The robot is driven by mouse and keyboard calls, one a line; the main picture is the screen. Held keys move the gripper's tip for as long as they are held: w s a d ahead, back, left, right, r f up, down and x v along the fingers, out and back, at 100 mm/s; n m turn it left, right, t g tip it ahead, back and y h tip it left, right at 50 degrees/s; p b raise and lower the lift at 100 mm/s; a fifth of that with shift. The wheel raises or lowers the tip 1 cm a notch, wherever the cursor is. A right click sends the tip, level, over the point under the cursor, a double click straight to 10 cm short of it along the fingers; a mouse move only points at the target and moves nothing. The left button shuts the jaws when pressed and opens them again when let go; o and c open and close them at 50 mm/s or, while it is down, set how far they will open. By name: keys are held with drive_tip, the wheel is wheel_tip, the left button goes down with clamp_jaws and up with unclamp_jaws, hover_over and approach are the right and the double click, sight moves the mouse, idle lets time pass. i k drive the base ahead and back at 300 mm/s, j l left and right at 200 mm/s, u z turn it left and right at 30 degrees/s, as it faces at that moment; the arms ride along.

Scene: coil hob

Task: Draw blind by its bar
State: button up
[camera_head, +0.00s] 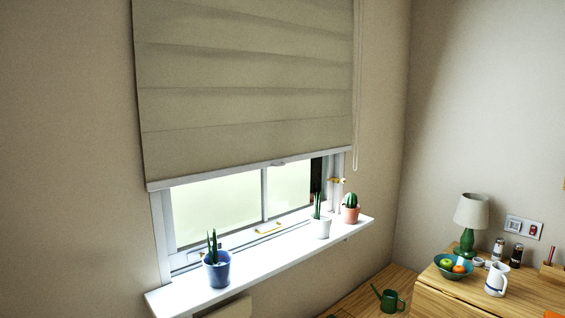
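A beige fabric blind (245,75) hangs in soft folds over the upper part of the window. Its white bar (225,174) runs along the bottom hem, with a small pull tab (277,163) right of the bar's middle. Below the bar a strip of the window (215,205) shows uncovered. A cord (356,90) hangs down at the blind's right edge. My gripper does not show in this view.
A white sill shelf (255,262) under the window carries a blue plant pot (217,270), a white pot (321,227) and a cactus in a terracotta pot (351,212). At right a wooden table (450,293) holds a lamp (472,212), fruit bowl and jug (496,280).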

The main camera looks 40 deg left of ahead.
sight(172, 158)
drive_tip(key=i+u, duration=0.2)
drive_tip(key=i, duration=0.4)
drive_tip(key=i+l+u, duration=0.25)
drive_tip(key=i, duration=0.35)
